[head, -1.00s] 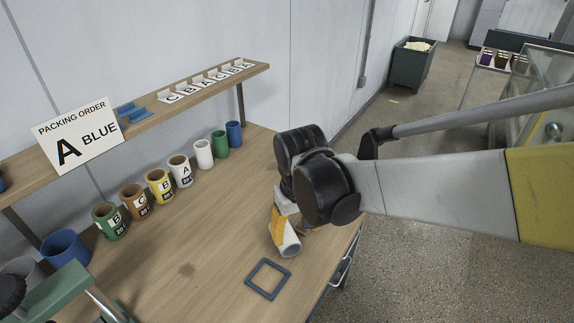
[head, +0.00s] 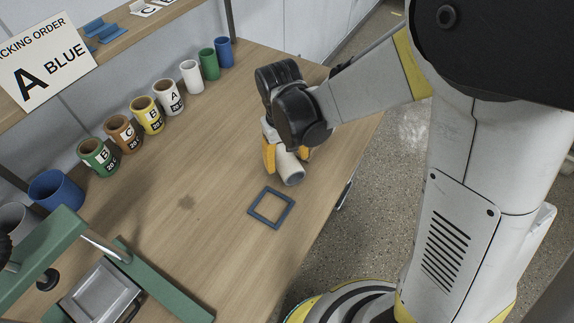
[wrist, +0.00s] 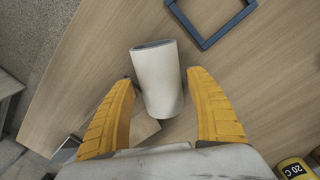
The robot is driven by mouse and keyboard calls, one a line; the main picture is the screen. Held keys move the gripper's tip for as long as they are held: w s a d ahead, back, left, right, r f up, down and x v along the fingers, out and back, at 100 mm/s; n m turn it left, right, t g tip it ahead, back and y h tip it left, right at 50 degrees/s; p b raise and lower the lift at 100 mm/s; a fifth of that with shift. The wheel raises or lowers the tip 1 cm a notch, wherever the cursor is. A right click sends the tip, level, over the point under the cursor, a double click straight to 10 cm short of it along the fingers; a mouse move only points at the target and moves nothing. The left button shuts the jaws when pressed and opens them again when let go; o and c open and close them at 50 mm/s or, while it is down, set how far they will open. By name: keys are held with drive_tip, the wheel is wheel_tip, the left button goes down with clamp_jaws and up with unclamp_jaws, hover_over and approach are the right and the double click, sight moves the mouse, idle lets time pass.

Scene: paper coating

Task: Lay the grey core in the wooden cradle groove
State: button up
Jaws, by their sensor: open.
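The grey core (head: 291,170) is a pale hollow tube lying on its side near the right edge of the wooden table. In the wrist view the grey core (wrist: 157,75) lies between the two yellow fingers, with a gap on each side. My gripper (head: 285,160) is open around it, pointing down. It also shows in the wrist view (wrist: 160,100). A small piece of light wood (wrist: 145,128) shows under the core's near end; this may be the wooden cradle, and its groove is hidden.
A blue square frame (head: 250,213) lies on the table just in front of the core. Labelled rolls, such as the yellow one (head: 147,114), stand in a row along the back. A green press (head: 50,250) stands at the lower left. The middle of the table is clear.

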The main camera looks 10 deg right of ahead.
wheel_tip(320, 180, down, 2)
drive_tip(key=shift+w+f, duration=0.1)
drive_tip(key=c, duration=1)
drive_tip(key=shift+r, duration=0.25)
